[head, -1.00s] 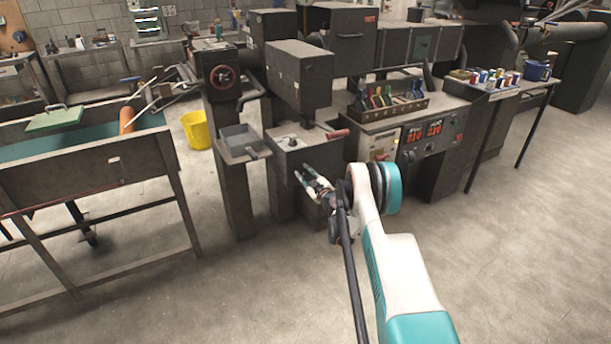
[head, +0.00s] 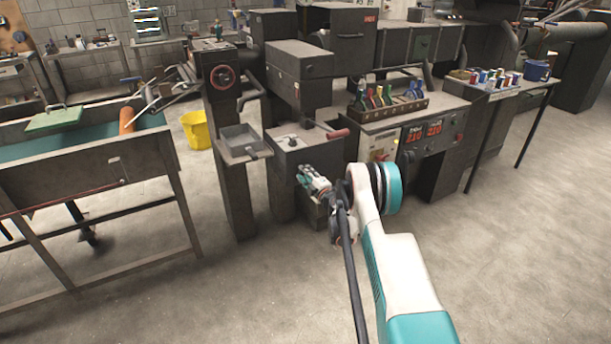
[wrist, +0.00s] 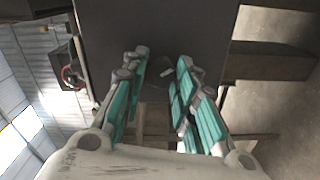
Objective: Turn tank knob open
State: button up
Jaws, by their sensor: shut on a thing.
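My gripper (head: 302,174) is at the front of the dark grey box-shaped tank (head: 290,170) in the head view. The wrist view shows its two teal-padded fingers (wrist: 161,70) facing the dark tank front. They are closed in on a small dark knob (wrist: 168,72), partly hidden between the fingertips. In the head view the gripper covers the knob. I cannot tell from these frames how far the knob is turned.
A red handwheel (head: 222,77) is on the column to the left. A control panel (head: 425,140) stands to the right. The floor in front (head: 220,290) is clear.

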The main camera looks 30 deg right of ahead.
dwell(0.3)
jog(key=o, duration=1)
jog(key=shift+o, duration=0.2)
jog(key=s, duration=1.2)
jog(key=shift+d, duration=0.2)
